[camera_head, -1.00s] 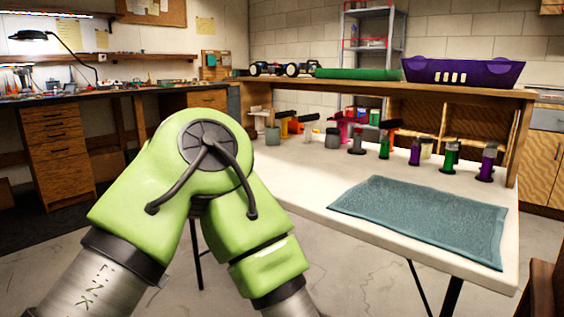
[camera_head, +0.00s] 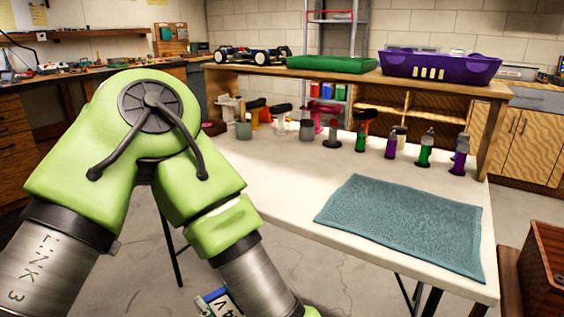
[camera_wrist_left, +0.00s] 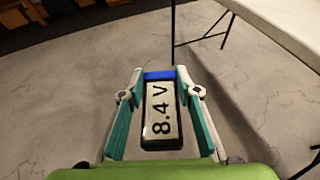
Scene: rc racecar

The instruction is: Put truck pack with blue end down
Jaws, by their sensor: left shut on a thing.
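The truck pack is a dark block with a white "8.4 V" label (camera_wrist_left: 161,112) and a blue end (camera_wrist_left: 159,75). In the left wrist view my left gripper (camera_wrist_left: 160,82) is shut on it, with one teal-lined finger along each side. The blue end lies at the fingertips, pointing away from the palm. In the head view a part of the pack (camera_head: 226,303) shows at the bottom edge beside my left arm, above the floor and left of the table. The gripper's fingers are mostly hidden there. My right gripper is not in view.
A white table (camera_head: 270,190) carries a teal mat (camera_head: 410,225) and several bottles and pots along its back. A shelf behind holds a green tray (camera_head: 332,64), a purple bin (camera_head: 440,67) and an RC car chassis (camera_head: 252,54). A brown wooden box (camera_head: 545,265) stands at right.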

